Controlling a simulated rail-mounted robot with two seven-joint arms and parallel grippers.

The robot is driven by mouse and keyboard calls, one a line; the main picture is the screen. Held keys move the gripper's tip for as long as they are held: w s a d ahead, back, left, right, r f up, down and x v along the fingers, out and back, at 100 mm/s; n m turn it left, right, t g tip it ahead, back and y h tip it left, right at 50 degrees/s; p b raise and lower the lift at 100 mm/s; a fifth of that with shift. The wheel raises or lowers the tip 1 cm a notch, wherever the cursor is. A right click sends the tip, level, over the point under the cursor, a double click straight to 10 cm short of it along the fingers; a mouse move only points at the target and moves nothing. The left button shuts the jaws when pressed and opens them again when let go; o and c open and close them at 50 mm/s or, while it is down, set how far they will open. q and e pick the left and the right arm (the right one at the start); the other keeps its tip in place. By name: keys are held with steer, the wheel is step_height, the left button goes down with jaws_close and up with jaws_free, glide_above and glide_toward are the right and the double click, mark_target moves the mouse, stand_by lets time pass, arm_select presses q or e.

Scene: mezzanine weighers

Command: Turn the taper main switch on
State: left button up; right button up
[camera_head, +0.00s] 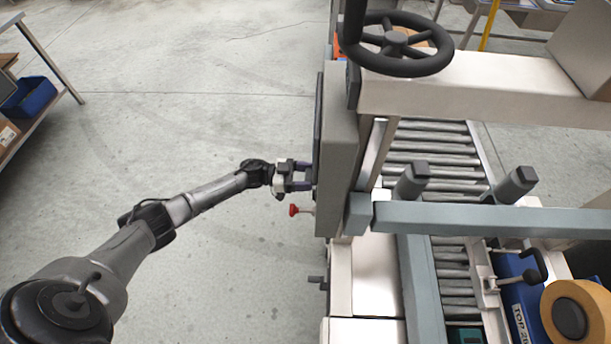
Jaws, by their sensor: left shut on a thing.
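The taper is the large machine on the right, with a grey control box (340,150) on its left side. My left gripper (308,176) reaches this box from the left, with its fingertips at the box's left face. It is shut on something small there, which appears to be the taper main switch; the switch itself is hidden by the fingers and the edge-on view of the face. The switch's position cannot be told. My right gripper is not in view.
A red knob (293,210) sticks out left just below the gripper. A black handwheel (397,42) stands above the box. A roller conveyor (430,150) and tape roll (572,318) are at right. A shelf with a blue bin (28,97) stands far left. Open floor lies between.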

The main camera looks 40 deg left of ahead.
arm_select(q)
steer(key=shift+m, duration=0.3)
steer(key=m+b, duration=0.1)
steer(key=m, duration=0.3)
steer(key=shift+f, duration=0.1)
steer(key=m+b, duration=0.2)
steer(key=m, duration=0.2)
steer(key=shift+m, duration=0.3)
steer(key=m+b, duration=0.3)
steer(key=m, duration=0.2)
steer(key=shift+m+b, duration=0.75)
steer(key=shift+m, duration=0.95)
steer(key=o, duration=0.9)
steer(key=v, duration=1.4)
